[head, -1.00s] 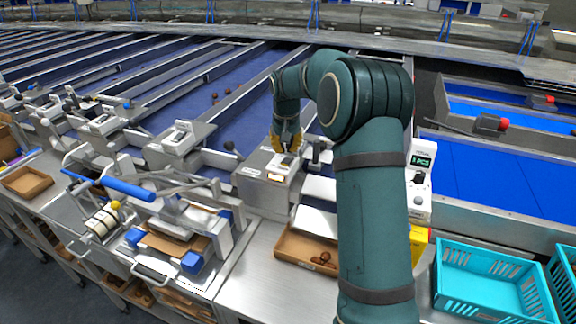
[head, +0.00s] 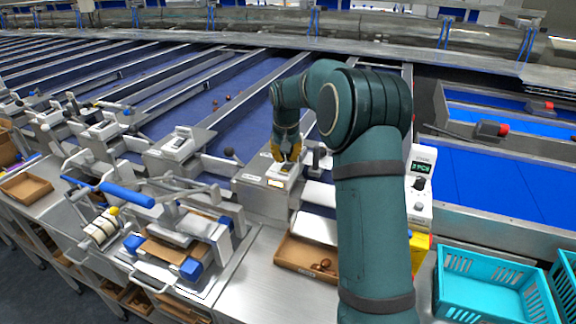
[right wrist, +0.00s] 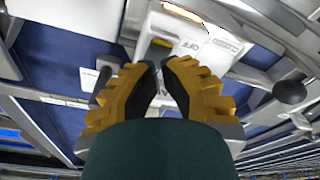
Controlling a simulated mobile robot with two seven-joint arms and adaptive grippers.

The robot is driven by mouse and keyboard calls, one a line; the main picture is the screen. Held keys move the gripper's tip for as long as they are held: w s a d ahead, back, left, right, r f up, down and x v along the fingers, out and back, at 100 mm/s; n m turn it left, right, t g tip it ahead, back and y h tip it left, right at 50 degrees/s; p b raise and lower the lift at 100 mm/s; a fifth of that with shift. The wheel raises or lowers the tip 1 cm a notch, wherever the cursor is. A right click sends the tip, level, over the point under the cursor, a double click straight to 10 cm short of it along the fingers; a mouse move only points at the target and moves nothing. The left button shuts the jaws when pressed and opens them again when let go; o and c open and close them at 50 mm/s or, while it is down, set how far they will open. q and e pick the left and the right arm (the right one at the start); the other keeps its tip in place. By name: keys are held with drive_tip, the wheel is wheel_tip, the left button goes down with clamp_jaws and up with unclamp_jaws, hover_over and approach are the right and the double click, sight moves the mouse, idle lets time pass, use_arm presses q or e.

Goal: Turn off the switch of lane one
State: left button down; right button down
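A grey switch box (head: 250,193) with a glowing yellow label (head: 274,184) stands at the front end of a lane. My right gripper (head: 287,157) is over its top, close to a small dark switch (head: 286,168). In the right wrist view the fingertips (right wrist: 160,66) point at the white panel (right wrist: 215,47), which bears the letters OFF. The two fingers are a narrow gap apart, with nothing seen held between them. Whether they touch the switch cannot be told. I cannot read the lane number. My left gripper is not in view.
Similar boxes (head: 178,143) stand at other lanes to the left. A dark round knob (head: 229,151) on a lever is left of the box. A brown tray (head: 290,262) with dates lies in front. A display unit (head: 420,185) and a turquoise crate (head: 447,285) are right of my arm.

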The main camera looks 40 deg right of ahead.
sight(285, 168)
drive_tip(key=shift+f+b, duration=1)
drive_tip(key=shift+f, duration=0.75)
idle(1.4)
drive_tip(key=shift+r+p, duration=2.95)
drive_tip(key=shift+r, duration=0.65)
